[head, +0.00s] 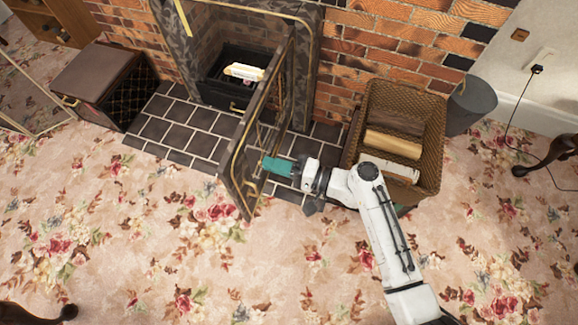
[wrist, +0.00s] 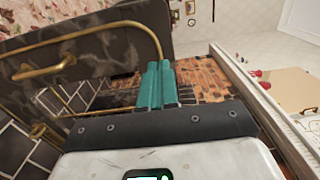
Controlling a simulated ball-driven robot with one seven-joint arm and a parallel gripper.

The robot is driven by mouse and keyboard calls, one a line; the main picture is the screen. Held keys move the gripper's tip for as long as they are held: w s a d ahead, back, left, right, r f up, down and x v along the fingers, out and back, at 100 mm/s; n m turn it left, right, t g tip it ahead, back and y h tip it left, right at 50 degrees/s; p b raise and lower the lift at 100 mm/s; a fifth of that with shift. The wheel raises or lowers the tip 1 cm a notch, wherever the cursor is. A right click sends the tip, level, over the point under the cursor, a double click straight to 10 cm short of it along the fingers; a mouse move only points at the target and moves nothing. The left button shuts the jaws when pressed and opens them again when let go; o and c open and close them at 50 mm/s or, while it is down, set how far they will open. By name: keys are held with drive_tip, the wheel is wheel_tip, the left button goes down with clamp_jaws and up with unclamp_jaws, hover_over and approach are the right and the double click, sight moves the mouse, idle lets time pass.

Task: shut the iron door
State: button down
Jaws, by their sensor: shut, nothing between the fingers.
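The iron door (head: 236,188) is dark with brass trim. It stands wide open, swung out from the right side of the fireplace opening over the hearth and carpet. My gripper (head: 265,164), with teal fingers, is at the right-hand face of the door, near its free end. I cannot tell whether the fingertips touch it. In the wrist view, the fingers (wrist: 157,85) are together and empty, with the door's dark panel (wrist: 105,45) and a brass handle (wrist: 45,68) to their left.
The fireplace opening holds a dark grate (head: 232,92) with a pale object on it. A dark box (head: 105,82) stands left of the tiled hearth (head: 170,132). The carpet (head: 130,225) in front is mostly clear.

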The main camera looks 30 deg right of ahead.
sight(235, 154)
drive_tip(key=x, duration=0.7)
drive_tip(key=shift+w+a+f, duration=0.1)
drive_tip(key=shift+a, duration=0.05)
